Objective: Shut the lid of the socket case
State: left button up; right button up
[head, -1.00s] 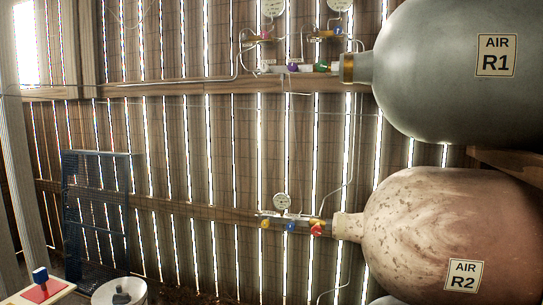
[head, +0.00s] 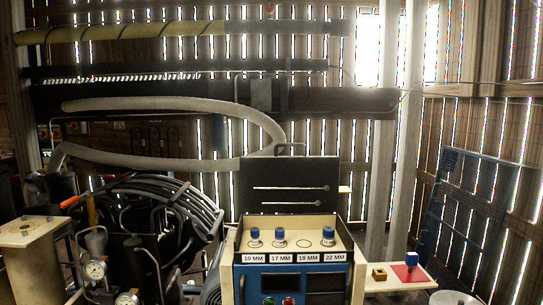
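The socket case (head: 343,238) is a cream box on top of a blue-fronted unit, at the lower middle of the head view. Its dark lid (head: 290,172) stands open and upright at the back, with a handle (head: 290,147) on its top edge and two thin pale rods across its face. Blue-topped sockets sit at the 10 MM (head: 254,236), 17 MM (head: 280,236) and 22 MM (head: 328,236) places. The 19 MM place (head: 304,243) shows only a ring outline. Neither of my grippers is in view.
At the right, a cream board (head: 412,281) holds a yellow block (head: 379,274) and a blue piece (head: 411,259) on a red patch. Black hoses and gauges (head: 95,269) crowd the left. A grey hose (head: 180,103) loops behind the lid. A blue mesh panel (head: 470,220) leans at right.

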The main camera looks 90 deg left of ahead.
aim_at(276, 184)
jog(key=u, duration=2.65)
